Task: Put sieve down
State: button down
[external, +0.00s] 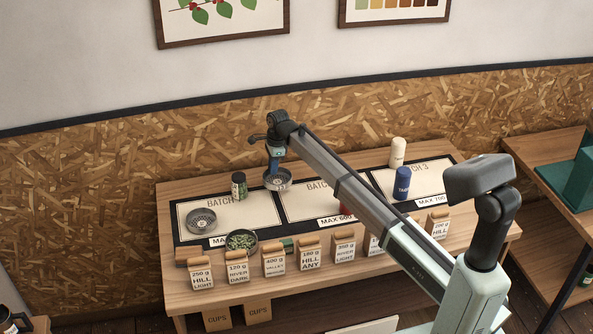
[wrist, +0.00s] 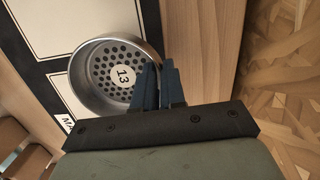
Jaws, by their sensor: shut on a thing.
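My gripper (external: 275,168) is shut on the rim of a round metal sieve (external: 283,184). In the wrist view my gripper's fingers (wrist: 167,86) pinch the right side of the sieve (wrist: 88,88), which has a perforated bottom and a white "13" label. In the external view the held sieve overlaps the border between the BATCH 1 panel (external: 255,207) and the BATCH 2 panel (external: 300,206). I cannot tell whether it touches the surface. A second perforated metal sieve (external: 201,221) stands on the left of the BATCH 1 panel.
A dark jar with green contents (external: 239,185) stands close left of the held sieve. A bowl of green beans (external: 241,240) and several labelled bags (external: 310,254) line the front. A blue canister (external: 402,183) and a cream canister (external: 397,152) stand to the right.

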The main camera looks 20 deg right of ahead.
aim_at(273, 176)
jog(key=shift+f, duration=2.45)
jog(key=c, duration=1.2)
grip_release()
jog(key=shift+f, duration=0.1)
jog(key=r, duration=0.4)
jog(key=d+r, duration=0.1)
jog(key=r, duration=0.7)
jog(key=shift+d+r, duration=0.1)
jog(key=shift+d, duration=0.1)
